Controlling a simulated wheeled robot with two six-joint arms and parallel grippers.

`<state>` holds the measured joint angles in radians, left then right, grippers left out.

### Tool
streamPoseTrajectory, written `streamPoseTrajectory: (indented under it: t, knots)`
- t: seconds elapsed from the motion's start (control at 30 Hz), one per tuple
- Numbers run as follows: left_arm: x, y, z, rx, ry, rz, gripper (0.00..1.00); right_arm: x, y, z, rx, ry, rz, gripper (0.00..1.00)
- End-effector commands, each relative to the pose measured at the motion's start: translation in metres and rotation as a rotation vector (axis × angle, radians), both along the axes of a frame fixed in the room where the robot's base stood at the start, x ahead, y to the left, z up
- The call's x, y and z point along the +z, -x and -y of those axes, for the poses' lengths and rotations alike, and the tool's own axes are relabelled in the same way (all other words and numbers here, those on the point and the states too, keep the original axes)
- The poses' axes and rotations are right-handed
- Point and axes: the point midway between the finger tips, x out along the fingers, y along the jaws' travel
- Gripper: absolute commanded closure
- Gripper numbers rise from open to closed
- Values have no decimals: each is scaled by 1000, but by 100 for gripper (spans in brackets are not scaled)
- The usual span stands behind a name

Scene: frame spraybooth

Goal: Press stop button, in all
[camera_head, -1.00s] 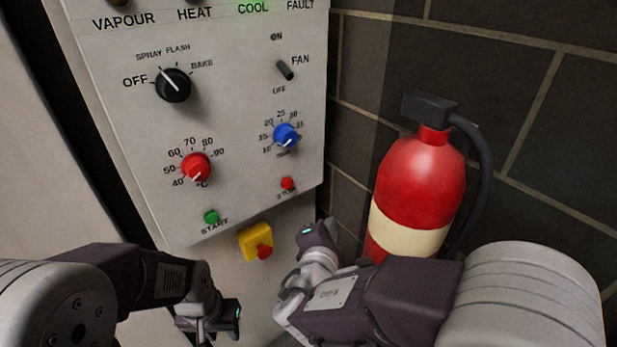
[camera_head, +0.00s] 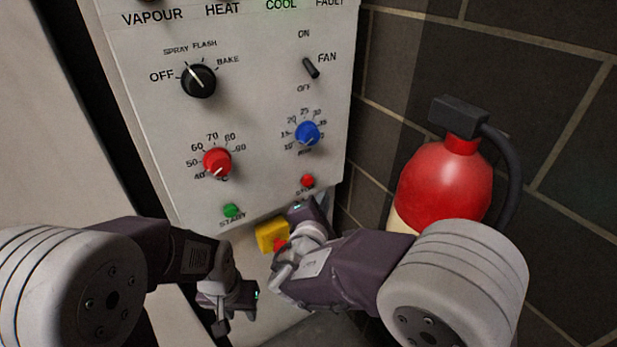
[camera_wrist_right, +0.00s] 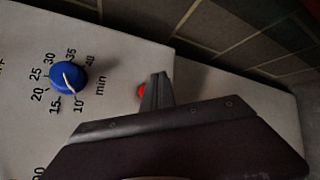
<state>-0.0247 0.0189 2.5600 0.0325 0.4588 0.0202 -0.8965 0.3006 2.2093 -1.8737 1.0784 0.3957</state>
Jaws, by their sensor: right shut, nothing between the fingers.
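The stop button is a small round red button (camera_head: 307,180) low on the right of the grey control panel, with its label partly covered. My right gripper (camera_head: 304,207) is shut and empty, just below the button in the head view. In the right wrist view the red button (camera_wrist_right: 142,91) shows beside the shut fingers (camera_wrist_right: 160,80), which cover part of it. Whether they touch it I cannot tell. My left gripper (camera_head: 252,298) hangs lower left, below the panel; its jaw opening is not clear.
A green start button (camera_head: 232,210) is left of the stop button. A yellow box with a red knob (camera_head: 271,236) sits below the panel, partly behind my right gripper. Red (camera_head: 217,162) and blue (camera_head: 307,133) dials are above. A fire extinguisher (camera_head: 446,182) stands at the right.

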Motion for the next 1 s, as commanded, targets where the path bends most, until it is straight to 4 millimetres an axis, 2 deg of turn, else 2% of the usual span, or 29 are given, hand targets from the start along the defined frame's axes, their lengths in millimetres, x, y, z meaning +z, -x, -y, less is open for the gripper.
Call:
streamPoseTrajectory:
  t: [0.03, 0.33, 1.0]
  knots:
    - [6, 0, 0, 0, 0, 0, 64, 2, -6, -4, 0, 2, -1, 100]
    - [1, 0, 0, 0, 0, 0, 64, -1, -25, -18, 0, -1, 0, 100]
    - [1, 0, 0, 0, 0, 0, 64, 0, -26, -19, 0, 0, 0, 100]
